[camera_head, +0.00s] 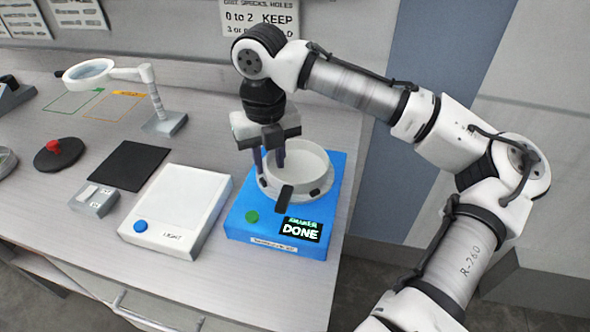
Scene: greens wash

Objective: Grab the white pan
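The white pan (305,161) is a round, shallow dish. It sits on top of a blue shaker (236,237) whose display reads "DONE". My gripper (269,163) points down over the pan's left rim. Its two dark fingers are apart with a gap between them. One finger is at the outer left side of the pan and the other appears over its inside. I cannot tell whether either finger touches the pan. Dark clamps stand around the pan's base, one at the front.
A white light box (180,205) stands left of the shaker. A black mat (130,165), a small grey box (94,200), a black disc with red knob (59,154) and a magnifier lamp (153,95) are further left. The bench's right edge is close to the shaker.

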